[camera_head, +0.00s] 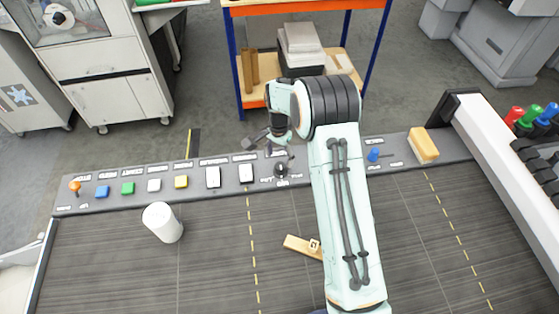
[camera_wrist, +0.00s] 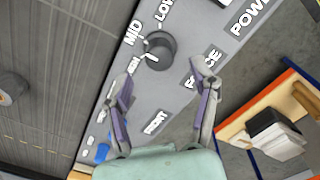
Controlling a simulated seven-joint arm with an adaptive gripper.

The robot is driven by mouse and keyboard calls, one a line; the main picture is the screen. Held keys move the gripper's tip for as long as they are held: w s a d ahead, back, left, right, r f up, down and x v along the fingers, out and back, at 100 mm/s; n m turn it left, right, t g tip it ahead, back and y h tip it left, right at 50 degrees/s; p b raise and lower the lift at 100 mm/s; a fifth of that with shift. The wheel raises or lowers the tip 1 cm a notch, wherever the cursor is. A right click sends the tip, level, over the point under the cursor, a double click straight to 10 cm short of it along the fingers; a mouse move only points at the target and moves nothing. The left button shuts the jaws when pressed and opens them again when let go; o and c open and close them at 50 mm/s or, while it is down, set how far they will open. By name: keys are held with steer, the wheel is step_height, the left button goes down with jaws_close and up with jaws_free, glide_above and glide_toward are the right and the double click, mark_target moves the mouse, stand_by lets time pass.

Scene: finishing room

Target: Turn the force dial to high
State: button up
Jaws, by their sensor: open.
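The force dial (camera_head: 281,170) is a dark round knob on the grey control strip (camera_head: 330,158), left of my forearm. In the wrist view the dial (camera_wrist: 160,50) lies just past and between my fingertips, with LOW and MID lettering beside it. A third label is partly hidden by my left finger, and FORCE lettering lies by the right finger. Pale marks show on the dial's left side; I cannot tell its setting surely. My gripper (camera_wrist: 164,78) is open and empty, with no clear contact with the dial. In the head view my gripper (camera_head: 270,139) is above the strip's back edge.
White rocker switches (camera_head: 246,173) and coloured buttons (camera_head: 128,188) sit left of the dial; a blue knob (camera_head: 374,155) and a tan block (camera_head: 424,145) sit right. A white cylinder (camera_head: 162,222) and a wooden piece (camera_head: 302,246) are on the dark table.

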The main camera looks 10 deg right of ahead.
mark_target(280, 166)
step_height(280, 166, down, 4)
steer(key=shift+f, duration=0.1)
steer(key=shift+c, duration=0.3)
jaws_close()
steer(key=n, duration=0.5)
steer(key=shift+s+n, duration=0.1)
steer(key=shift+n, duration=0.2)
steer(key=n, duration=0.5)
stand_by(0.5)
